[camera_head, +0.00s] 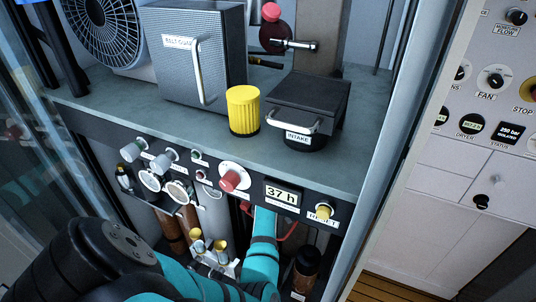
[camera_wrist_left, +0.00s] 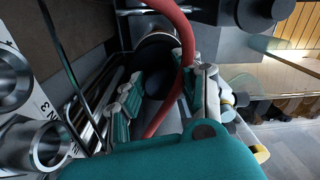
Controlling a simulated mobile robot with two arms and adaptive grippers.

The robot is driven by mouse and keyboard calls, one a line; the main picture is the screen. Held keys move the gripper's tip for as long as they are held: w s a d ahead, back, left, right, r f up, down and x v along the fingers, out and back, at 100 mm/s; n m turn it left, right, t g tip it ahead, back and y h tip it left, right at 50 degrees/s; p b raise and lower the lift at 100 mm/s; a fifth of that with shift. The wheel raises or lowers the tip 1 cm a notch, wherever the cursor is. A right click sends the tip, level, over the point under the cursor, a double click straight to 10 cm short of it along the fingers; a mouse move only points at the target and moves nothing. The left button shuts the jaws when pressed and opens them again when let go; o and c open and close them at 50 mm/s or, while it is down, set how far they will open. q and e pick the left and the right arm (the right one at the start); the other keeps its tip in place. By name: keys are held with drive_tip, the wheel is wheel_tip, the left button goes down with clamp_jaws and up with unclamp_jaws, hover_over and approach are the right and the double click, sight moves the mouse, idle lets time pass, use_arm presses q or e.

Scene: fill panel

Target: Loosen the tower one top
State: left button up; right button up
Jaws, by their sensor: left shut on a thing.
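My left gripper (camera_wrist_left: 165,85) shows in the left wrist view, with its teal and grey fingers on both sides of a dark round part (camera_wrist_left: 155,42). It is shut on this part, which may be a tower top; I cannot tell which tower it belongs to. A red hose (camera_wrist_left: 186,55) crosses in front of the part and hides some of it. In the head view my teal left arm reaches under the control panel (camera_head: 345,213), and the gripper is hidden behind it. A dark-topped cylinder (camera_head: 306,262) stands to the right of the arm. My right gripper is not in view.
Brown cylinders (camera_head: 169,230) and brass-topped valves (camera_head: 197,240) stand left of the arm. Metal fittings (camera_wrist_left: 38,143) are close on the left in the wrist view. A yellow filter (camera_head: 243,110) and the intake box (camera_head: 308,100) sit on the shelf (camera_head: 180,128).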

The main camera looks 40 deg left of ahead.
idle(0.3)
use_arm(q)
drive_tip(key=o, duration=1.2)
drive_tip(key=shift+c, duration=0.2)
